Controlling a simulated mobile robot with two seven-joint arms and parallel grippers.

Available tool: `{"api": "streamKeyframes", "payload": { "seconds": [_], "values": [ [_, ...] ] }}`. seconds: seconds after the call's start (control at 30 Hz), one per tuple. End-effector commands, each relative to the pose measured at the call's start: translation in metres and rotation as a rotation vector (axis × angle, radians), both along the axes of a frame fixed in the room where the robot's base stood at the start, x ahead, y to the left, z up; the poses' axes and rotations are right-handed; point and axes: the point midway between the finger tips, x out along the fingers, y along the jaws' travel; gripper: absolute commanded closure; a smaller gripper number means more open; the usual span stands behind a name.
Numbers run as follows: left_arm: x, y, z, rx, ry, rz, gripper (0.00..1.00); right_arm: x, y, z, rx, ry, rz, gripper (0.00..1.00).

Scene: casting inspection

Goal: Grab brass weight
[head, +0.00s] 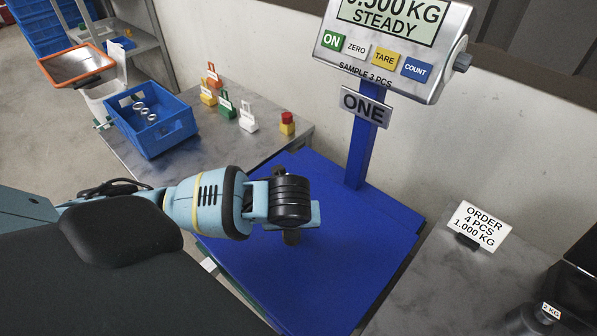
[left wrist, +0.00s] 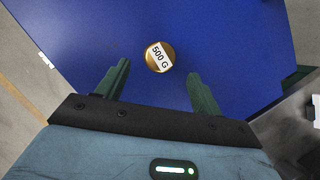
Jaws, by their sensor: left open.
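The brass weight (left wrist: 152,67) is round, with a white label reading 500 G. It stands on the blue scale platform (head: 270,275), which also fills much of the left wrist view (left wrist: 225,40). My left gripper (head: 293,236) is over the platform, pointing down. In the left wrist view its two fingers (left wrist: 158,72) are open, one on each side of the weight, with visible gaps. The weight lies near the fingertip line, slightly beyond it. I cannot tell the height of the fingers over it. In the head view my arm and gripper hide the weight. My right gripper is not in view.
The scale's post (head: 361,150) and display (head: 395,45), reading STEADY, stand behind the platform. A blue crate (head: 165,137) with metal rings and several coloured tags are at back left. An order card (head: 478,226) and a dark 2 KG weight (head: 528,320) are at right.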

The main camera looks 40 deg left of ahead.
Motion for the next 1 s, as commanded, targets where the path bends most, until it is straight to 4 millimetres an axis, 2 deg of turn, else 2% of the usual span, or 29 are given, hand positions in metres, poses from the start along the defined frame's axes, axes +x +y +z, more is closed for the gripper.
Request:
{"api": "streamKeyframes", "payload": {
  "seconds": [0.27, 0.5, 0.67, 1.0],
  "values": [
    [0.002, 0.006, 0.002, 0.027, 0.009, -0.017, 0.33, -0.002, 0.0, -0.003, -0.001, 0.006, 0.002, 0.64],
    [0.008, 0.011, -0.019, 0.025, 0.01, -0.015, 0.33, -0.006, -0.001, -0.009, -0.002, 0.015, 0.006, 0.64],
    [0.01, 0.011, -0.022, 0.025, 0.008, -0.016, 0.33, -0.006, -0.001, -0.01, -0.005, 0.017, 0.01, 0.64],
    [0.02, 0.021, -0.062, 0.025, 0.01, -0.014, 0.33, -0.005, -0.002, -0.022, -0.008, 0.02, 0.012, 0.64]
  ]
}}
